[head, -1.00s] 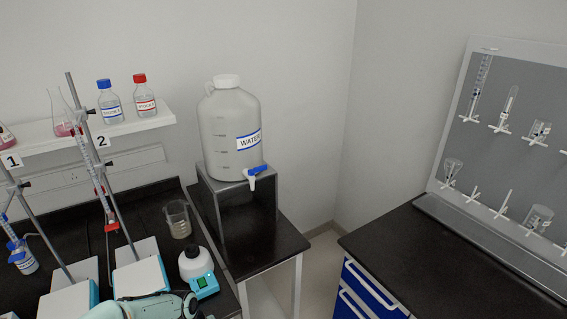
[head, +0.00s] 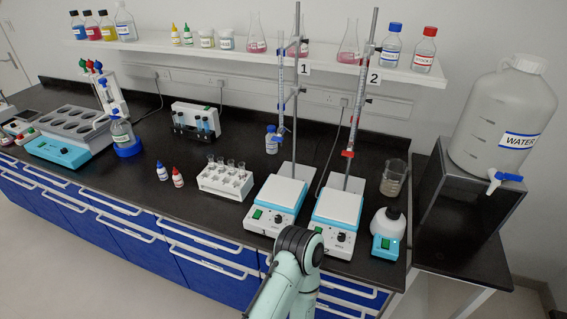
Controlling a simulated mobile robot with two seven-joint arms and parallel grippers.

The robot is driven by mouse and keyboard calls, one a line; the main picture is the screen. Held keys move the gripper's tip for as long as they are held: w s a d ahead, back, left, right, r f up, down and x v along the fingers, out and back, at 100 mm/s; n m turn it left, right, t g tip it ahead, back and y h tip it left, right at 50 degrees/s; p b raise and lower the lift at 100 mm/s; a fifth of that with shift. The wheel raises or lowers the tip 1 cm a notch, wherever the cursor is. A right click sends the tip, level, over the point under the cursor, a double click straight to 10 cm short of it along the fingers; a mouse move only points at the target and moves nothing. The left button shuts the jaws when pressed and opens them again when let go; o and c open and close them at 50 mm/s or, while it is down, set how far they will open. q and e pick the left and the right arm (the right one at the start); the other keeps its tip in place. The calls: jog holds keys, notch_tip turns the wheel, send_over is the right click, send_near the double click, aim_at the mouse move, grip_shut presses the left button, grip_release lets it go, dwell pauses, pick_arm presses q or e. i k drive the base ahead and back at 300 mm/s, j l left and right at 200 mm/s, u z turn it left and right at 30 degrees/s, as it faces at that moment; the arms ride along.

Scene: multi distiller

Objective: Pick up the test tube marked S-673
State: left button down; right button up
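A white rack (head: 221,190) stands on the black bench left of the stirrers. It holds several clear test tubes (head: 229,165) upright. A white device (head: 197,116) against the wall holds several tubes with bluish contents (head: 204,126). No marking on any tube is large enough to read, so I cannot tell which is S-673. One of my mint-green arm links with a dark joint comes in at the bottom middle, in front of the bench. Neither gripper shows.
Two stirrer hotplates (head: 278,198) with burette stands are right of the rack. Two small dropper bottles (head: 178,177) stand left of it. A beaker (head: 393,177), a small mixer (head: 387,226) and a water tank (head: 503,115) are on the right. Bare bench top lies before the rack.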

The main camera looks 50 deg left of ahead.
aim_at(242, 165)
jog(key=u, duration=2.15)
jog(key=i+j, duration=0.1)
jog(key=j, duration=0.35)
jog(key=i+j+u, duration=0.1)
jog(key=j, duration=0.35)
jog(key=i+j, duration=0.15)
jog(key=j, duration=0.3)
